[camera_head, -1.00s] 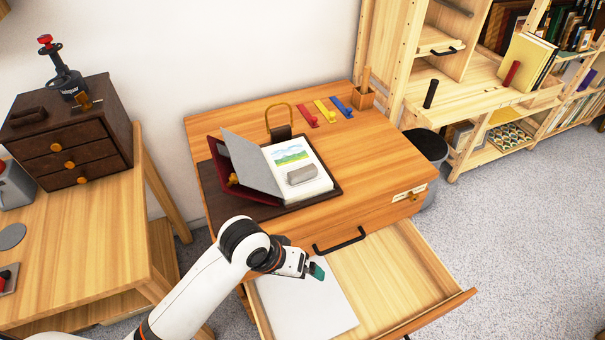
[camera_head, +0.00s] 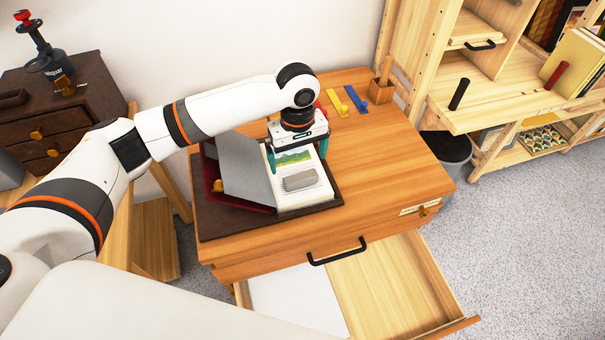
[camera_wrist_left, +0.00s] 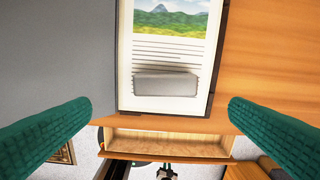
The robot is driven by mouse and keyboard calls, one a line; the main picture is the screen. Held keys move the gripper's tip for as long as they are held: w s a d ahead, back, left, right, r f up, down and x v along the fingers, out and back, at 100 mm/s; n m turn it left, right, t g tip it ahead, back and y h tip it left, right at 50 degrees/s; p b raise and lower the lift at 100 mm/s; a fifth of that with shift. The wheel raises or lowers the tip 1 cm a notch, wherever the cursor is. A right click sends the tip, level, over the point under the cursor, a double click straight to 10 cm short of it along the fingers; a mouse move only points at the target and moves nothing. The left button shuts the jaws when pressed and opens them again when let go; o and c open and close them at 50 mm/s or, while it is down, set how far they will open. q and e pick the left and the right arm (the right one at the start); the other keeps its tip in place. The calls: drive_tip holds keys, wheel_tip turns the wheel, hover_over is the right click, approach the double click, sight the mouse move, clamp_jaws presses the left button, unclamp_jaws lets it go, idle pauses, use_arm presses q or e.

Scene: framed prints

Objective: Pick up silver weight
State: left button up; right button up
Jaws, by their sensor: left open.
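The silver weight (camera_head: 299,181) is a grey block lying on the open page of a book (camera_head: 313,199) on the wooden desk. In the left wrist view the weight (camera_wrist_left: 166,84) lies across the page below the printed lines. My left gripper (camera_head: 297,154) is above the book, pointing down, behind the weight in the head view. Its green fingers are wide apart and empty. In the left wrist view the weight appears between the two fingers and farther off than them.
The grey cover flap (camera_head: 249,180) stands raised left of the page. An open drawer (camera_head: 394,292) with white paper (camera_head: 295,297) juts from the desk front. Yellow (camera_head: 338,101) and blue (camera_head: 356,98) items lie behind. The desk right of the book is clear.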

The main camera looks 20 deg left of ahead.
sight(300, 176)
use_arm(q)
wheel_tip(300, 176, down, 3)
drive_tip(key=shift+d+r, duration=0.1)
drive_tip(key=shift+r, duration=0.1)
drive_tip(key=f, duration=0.4)
drive_tip(key=shift+w+f, duration=0.35)
drive_tip(key=shift+f, duration=0.45)
drive_tip(key=shift+w+f, duration=0.1)
drive_tip(key=shift+f, duration=0.05)
drive_tip(key=shift+c, duration=1.1)
drive_tip(key=c, duration=0.9)
drive_tip(key=shift+c, duration=0.7)
use_arm(e)
drive_tip(key=shift+s+a, duration=0.15)
drive_tip(key=shift+s, duration=0.35)
